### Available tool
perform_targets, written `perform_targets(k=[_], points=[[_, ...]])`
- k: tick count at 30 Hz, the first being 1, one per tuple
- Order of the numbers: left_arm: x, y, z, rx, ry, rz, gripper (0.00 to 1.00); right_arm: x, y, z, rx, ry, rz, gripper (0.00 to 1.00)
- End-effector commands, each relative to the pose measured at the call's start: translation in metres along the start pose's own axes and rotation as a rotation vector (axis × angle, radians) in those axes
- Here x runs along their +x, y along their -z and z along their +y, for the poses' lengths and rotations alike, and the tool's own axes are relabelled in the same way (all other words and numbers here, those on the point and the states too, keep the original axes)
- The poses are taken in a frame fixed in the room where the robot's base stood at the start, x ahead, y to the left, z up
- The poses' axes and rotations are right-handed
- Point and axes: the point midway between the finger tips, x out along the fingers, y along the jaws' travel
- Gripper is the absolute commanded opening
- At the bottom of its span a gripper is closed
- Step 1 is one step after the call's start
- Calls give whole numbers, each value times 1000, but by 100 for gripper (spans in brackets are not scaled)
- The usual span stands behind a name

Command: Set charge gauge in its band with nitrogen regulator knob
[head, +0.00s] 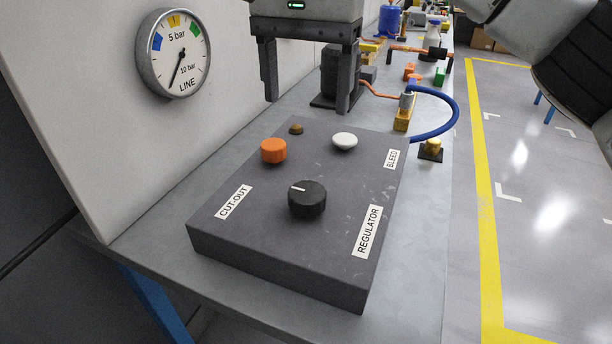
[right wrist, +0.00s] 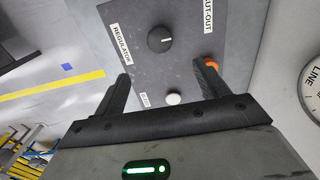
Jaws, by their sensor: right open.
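The black regulator knob (head: 307,198), with a white pointer line, sits on the dark control box (head: 280,265) beside the REGULATOR label (head: 368,231). It also shows in the right wrist view (right wrist: 160,39). The round LINE gauge (head: 174,54) is on the light panel at left; its dark needle points down and slightly left, and yellow, green and blue bands lie along its upper rim. My right gripper (head: 306,105) is open and empty above the far side of the box, beyond the knob; its two fingers also show in the right wrist view (right wrist: 166,78). My left gripper is not in view.
An orange knob (head: 273,150) near the CUT-OUT label, a white BLEED button (head: 344,141) and a small brass part (head: 296,128) are on the box. A blue hose (head: 452,112) loops at the right. Several parts crowd the bench behind. The bench's near right strip is clear.

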Motion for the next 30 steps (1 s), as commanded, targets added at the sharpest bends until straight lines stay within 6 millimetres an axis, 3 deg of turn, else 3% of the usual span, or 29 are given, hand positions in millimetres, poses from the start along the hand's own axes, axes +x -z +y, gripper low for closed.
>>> perform_targets(k=[5, 21, 30], points=[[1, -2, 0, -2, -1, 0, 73, 20, 1, 2, -3, -9, 4, 73], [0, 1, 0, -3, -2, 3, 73, 130, 0, 2, -2, -6, 0, 73], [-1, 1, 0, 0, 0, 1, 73, 156, 0, 1, 0, -3, 2, 73]])
